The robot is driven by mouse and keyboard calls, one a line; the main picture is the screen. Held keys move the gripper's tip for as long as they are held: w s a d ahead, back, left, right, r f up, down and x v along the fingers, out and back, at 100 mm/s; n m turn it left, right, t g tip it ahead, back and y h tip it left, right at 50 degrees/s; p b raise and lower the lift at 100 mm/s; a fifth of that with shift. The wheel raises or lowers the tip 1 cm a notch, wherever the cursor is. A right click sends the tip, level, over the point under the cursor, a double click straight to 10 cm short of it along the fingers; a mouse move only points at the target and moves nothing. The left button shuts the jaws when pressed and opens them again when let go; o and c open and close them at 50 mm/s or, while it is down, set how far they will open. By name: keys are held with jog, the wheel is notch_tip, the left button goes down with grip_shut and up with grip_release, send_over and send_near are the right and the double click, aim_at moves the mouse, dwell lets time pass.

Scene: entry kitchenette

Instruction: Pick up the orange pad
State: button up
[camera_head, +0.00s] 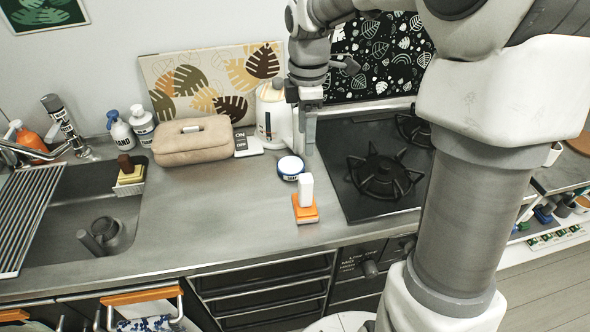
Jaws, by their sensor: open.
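The orange pad (305,213) lies flat on the grey counter, left of the stove, near the counter's front edge. A white upright block (306,189) stands on it like a handle. My gripper (306,140) points down behind the pad, in front of the white kettle in the picture. It is open and apart from the pad. Its fingers are seen nearly edge-on, so the gap between them is hard to make out. Nothing shows between them.
A round blue-and-white tin (291,168) stands just behind the pad. The black stove (350,196) is close on the right. A white kettle (271,115) and a beige pouch (190,142) are at the back. The counter left of the pad (210,215) is clear.

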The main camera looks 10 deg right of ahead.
aim_at(306, 186)
notch_tip(306, 186, down, 11)
jog(key=shift+f+b, duration=0.1)
jog(key=shift+b, duration=0.55)
jog(key=shift+d+f+b, duration=0.2)
jog(key=shift+f+b, duration=0.1)
jog(key=shift+f, duration=2.6)
jog(key=shift+c, duration=0.3)
grip_shut()
